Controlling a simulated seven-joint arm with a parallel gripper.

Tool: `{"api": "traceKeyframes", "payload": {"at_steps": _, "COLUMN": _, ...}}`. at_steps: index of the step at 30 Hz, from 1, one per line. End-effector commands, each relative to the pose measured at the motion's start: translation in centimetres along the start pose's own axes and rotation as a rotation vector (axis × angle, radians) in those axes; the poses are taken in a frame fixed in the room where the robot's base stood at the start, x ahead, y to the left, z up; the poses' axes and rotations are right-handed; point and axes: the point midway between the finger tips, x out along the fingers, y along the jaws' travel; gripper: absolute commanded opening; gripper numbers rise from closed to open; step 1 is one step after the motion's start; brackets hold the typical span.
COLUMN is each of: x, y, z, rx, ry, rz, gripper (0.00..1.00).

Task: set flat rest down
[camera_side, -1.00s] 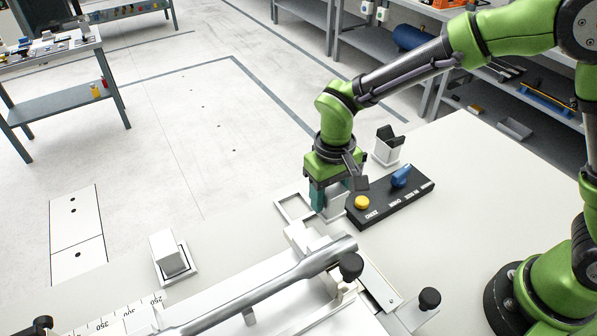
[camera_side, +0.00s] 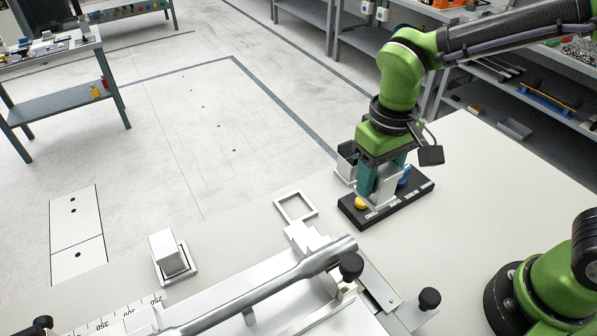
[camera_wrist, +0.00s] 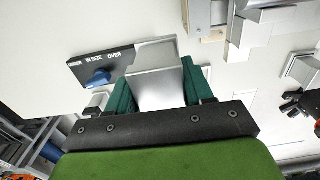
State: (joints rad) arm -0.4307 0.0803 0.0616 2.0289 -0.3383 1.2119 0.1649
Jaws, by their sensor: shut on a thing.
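My gripper (camera_side: 380,180) is shut on a pale metallic block, which I take to be the flat rest (camera_side: 387,184). In the side view it holds the block over the black label panel, and the fingers partly hide it. In the wrist view, the flat rest (camera_wrist: 156,80) sits between the green finger pads of my gripper (camera_wrist: 158,88). An empty square frame (camera_side: 281,207) lies on the table to the left. A second pale block (camera_side: 167,250) stands in a similar frame farther left. I cannot tell the gap between the held block and the panel.
The black panel (camera_side: 425,187) carries a yellow button (camera_side: 360,202) and a blue knob (camera_wrist: 98,78). A metal fixture with a long bar (camera_side: 290,277) fills the front. The table right of the panel is clear.

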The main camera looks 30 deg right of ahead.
Motion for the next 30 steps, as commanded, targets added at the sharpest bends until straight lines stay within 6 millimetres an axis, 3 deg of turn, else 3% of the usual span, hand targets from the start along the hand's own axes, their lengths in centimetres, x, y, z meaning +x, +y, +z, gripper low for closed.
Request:
{"api": "traceKeyframes", "payload": {"at_steps": 8, "x": 0.2, "y": 5.4, "z": -2.9, "rx": 0.267, "ry": 0.0, "rz": 0.0, "gripper": 0.1}}
{"api": "traceKeyframes", "payload": {"at_steps": 11, "x": 0.2, "y": 8.3, "z": -3.9, "rx": 0.407, "ry": 0.0, "rz": 0.0, "gripper": 0.1}}
{"api": "traceKeyframes", "payload": {"at_steps": 17, "x": 0.2, "y": 17.0, "z": -5.4, "rx": 0.795, "ry": 0.0, "rz": -0.001, "gripper": 0.1}}
{"api": "traceKeyframes", "payload": {"at_steps": 21, "x": 0.2, "y": 23.9, "z": -5.0, "rx": 1.099, "ry": 0.001, "rz": -0.001, "gripper": 0.1}}
{"api": "traceKeyframes", "payload": {"at_steps": 24, "x": 0.2, "y": 27.7, "z": -4.2, "rx": 1.266, "ry": 0.001, "rz": 0.0, "gripper": 0.1}}
{"api": "traceKeyframes", "payload": {"at_steps": 30, "x": 0.2, "y": 32.3, "z": -2.6, "rx": 1.478, "ry": 0.001, "rz": 0.0, "gripper": 0.1}}
